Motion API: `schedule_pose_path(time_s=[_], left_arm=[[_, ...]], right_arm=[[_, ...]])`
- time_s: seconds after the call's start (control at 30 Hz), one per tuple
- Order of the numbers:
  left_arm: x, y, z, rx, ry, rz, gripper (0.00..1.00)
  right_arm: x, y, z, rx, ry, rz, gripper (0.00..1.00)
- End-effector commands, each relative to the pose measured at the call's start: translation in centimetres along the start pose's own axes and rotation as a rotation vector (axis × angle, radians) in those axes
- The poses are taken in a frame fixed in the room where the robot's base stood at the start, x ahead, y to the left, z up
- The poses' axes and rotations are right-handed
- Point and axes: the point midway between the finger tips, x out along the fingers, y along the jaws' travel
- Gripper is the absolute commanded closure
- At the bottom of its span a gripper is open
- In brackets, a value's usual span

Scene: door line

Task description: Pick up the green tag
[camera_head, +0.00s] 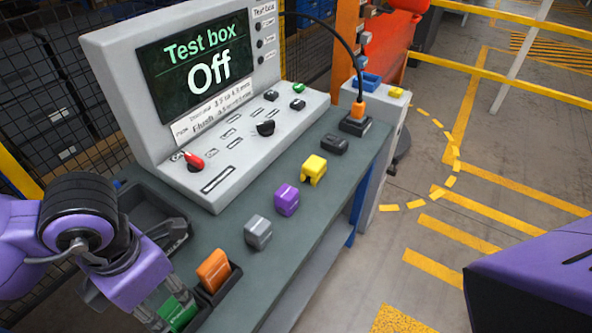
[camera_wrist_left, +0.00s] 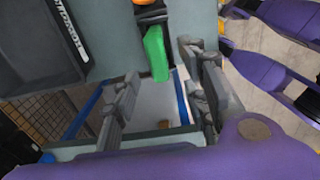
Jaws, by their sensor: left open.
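The green tag (camera_head: 178,315) is at the bottom of the head view, partly hidden by my left gripper. In the left wrist view the green tag (camera_wrist_left: 155,53) stands out near the bench edge, between the finger lines. My left gripper (camera_head: 166,302) is open, its fingers on either side of the tag; in the wrist view its jaws (camera_wrist_left: 158,75) are wide apart with a gap to the tag. I cannot tell whether a finger touches it. My right gripper is not in view.
An orange tag (camera_head: 214,270) sits in a black holder beside the green one. Grey (camera_head: 258,232), purple (camera_head: 287,199) and yellow (camera_head: 314,170) blocks line the bench. The test box (camera_head: 210,70) reads "Off". A black tray (camera_head: 150,215) lies left, behind my gripper.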

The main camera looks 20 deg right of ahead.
Motion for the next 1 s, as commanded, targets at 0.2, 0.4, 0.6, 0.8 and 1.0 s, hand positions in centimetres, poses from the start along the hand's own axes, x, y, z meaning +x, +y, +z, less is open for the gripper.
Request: schedule_pose_path(time_s=[0.2, 0.4, 0.6, 0.8, 1.0], left_arm=[[2.6, 0.0, 0.4, 0.0, 0.001, -0.006, 0.59], [5.5, 0.2, 1.0, 0.0, 0.0, -0.007, 0.59], [6.7, 0.2, 1.0, 0.002, -0.003, -0.006, 0.59], [6.7, 0.2, 1.0, 0.002, -0.003, -0.007, 0.65], [6.7, 0.2, 1.0, 0.002, -0.003, -0.007, 0.91]], right_arm=[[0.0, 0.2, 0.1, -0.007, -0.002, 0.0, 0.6], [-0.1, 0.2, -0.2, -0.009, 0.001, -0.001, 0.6], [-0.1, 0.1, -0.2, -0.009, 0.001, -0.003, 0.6], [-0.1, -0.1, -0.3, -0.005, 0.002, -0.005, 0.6], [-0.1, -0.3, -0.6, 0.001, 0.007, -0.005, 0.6]])
